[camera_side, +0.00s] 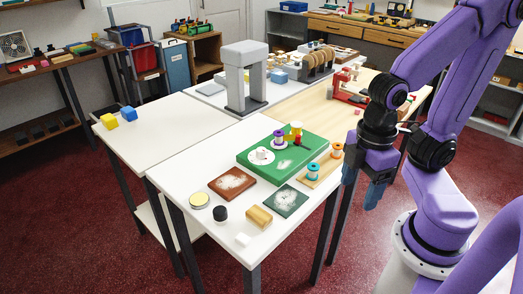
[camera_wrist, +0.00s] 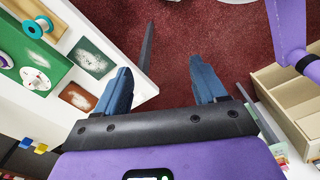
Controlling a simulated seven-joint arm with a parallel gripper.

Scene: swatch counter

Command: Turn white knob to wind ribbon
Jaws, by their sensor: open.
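The white knob (camera_side: 262,153) sits on a white disc on the green board (camera_side: 247,167), which lies on the white table. In the wrist view the knob (camera_wrist: 36,78) shows at the left on the green board (camera_wrist: 56,72). A purple-and-white spool (camera_side: 279,139) and a yellow spool (camera_side: 289,132) stand behind the knob, with a small red part beside them. Any ribbon is too small to make out. My gripper (camera_side: 373,192) hangs beyond the table's right edge, apart from the knob. In the wrist view my gripper (camera_wrist: 160,68) is open and empty, over the floor.
Teal (camera_side: 313,170) and orange (camera_side: 336,150) spools stand on a wooden strip near the table's right edge. Brown (camera_side: 232,183) and dark green (camera_side: 285,201) swatches lie in front of the board. A grey arch (camera_side: 246,75) stands behind. The left table is mostly clear.

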